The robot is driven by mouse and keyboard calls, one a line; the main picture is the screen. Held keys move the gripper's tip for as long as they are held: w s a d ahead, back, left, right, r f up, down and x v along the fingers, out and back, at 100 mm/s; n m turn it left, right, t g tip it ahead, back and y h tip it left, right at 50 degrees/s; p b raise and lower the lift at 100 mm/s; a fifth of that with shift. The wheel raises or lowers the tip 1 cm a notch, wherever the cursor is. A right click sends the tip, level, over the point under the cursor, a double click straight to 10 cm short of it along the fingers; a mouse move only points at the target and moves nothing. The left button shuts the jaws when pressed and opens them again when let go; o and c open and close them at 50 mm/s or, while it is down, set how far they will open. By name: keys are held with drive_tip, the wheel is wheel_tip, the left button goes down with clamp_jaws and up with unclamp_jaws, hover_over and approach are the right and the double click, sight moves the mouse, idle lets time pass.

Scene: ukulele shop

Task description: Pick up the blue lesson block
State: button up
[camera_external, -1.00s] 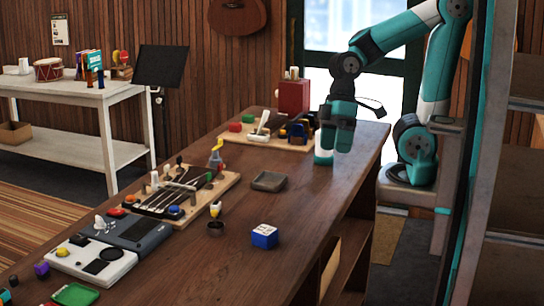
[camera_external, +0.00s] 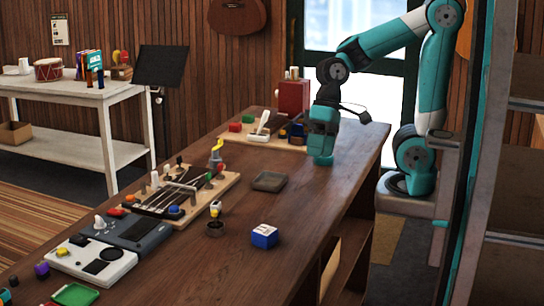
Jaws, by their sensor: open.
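The blue lesson block (camera_external: 264,237) is a small cube with a pale top that bears a mark. It sits on the wooden counter (camera_external: 215,265) near its right edge, with nothing touching it. My gripper (camera_external: 321,160) is open and points down over the far part of the counter, well behind and to the right of the block. Its fingers are seen from the side, and no object shows between them.
A string board (camera_external: 180,190), a grey console (camera_external: 135,232) and a far board with colored parts (camera_external: 262,140) line the counter's left side.

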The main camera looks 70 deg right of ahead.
drive_tip(key=w+f+m+b, duration=0.4)
drive_tip(key=w+m, duration=0.1)
drive_tip(key=m, duration=0.5)
drive_tip(key=m+b, duration=0.3)
drive_tip(key=m, duration=0.8)
approach(266, 229)
drive_tip(key=shift+t, duration=0.4)
drive_tip(key=x, duration=0.4)
drive_tip(key=b+x, duration=0.1)
drive_tip(key=shift+s+a+f, duration=0.35)
drive_tip(key=shift+x, duration=2.6)
drive_tip(key=shift+d, duration=0.2)
drive_tip(key=c, duration=1)
